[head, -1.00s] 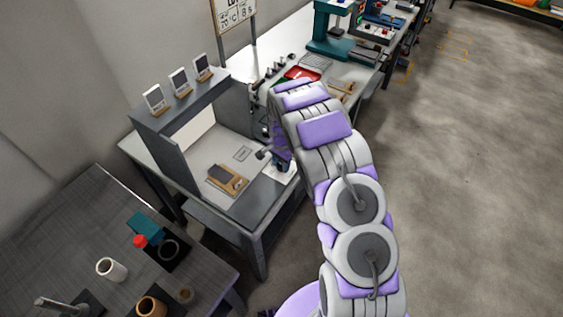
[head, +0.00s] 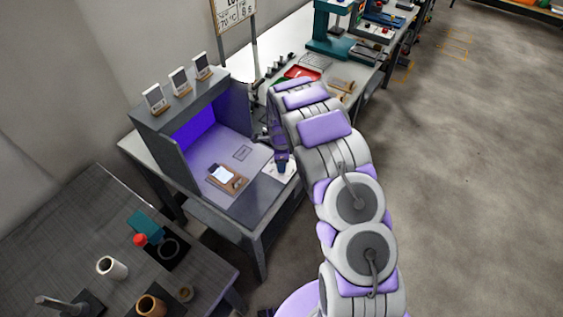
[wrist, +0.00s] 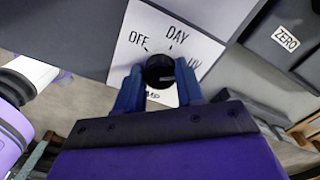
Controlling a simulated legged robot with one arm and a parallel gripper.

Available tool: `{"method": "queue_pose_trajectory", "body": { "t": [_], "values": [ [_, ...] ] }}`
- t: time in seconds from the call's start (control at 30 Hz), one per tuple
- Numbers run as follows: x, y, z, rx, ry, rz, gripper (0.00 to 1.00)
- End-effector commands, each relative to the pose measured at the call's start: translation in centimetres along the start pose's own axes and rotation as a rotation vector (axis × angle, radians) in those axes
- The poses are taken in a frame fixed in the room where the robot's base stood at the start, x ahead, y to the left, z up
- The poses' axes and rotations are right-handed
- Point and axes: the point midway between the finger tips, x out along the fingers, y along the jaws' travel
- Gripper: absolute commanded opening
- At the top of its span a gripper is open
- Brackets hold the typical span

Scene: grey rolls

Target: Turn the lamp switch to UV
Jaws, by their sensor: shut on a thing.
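The lamp switch is a round black knob (wrist: 160,71) on a white plate (wrist: 192,45) marked OFF, DAY and UV. In the wrist view my gripper (wrist: 159,84) is shut on the knob, with one blue finger on each side. A pale line on the knob points to the right, toward the UV mark. The word at the plate's bottom is partly hidden by my gripper. In the head view the light booth (head: 180,107) glows violet inside, and my arm reaches to its right side.
A brown board (head: 227,178) with a pale card lies on the booth floor. Small framed cards (head: 179,81) stand on the booth's top. A dark table (head: 60,240) with cups is at front left. Open floor (head: 470,180) lies to the right.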

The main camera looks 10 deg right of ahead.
Motion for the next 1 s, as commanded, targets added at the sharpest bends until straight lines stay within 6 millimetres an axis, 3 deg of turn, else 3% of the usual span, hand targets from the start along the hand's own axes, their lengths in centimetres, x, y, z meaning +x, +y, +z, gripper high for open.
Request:
{"method": "queue_pose_trajectory", "body": {
  "t": [0.67, 0.7, 1.0],
  "values": [
    [-0.11, -0.23, 0.22, 0.067, -0.002, -0.006, 0.07],
    [-0.11, -0.23, 0.23, 0.067, -0.002, -0.006, 0.39],
    [-0.08, -0.12, 0.03, 0.066, -0.002, -0.004, 0.63]
  ]
}}
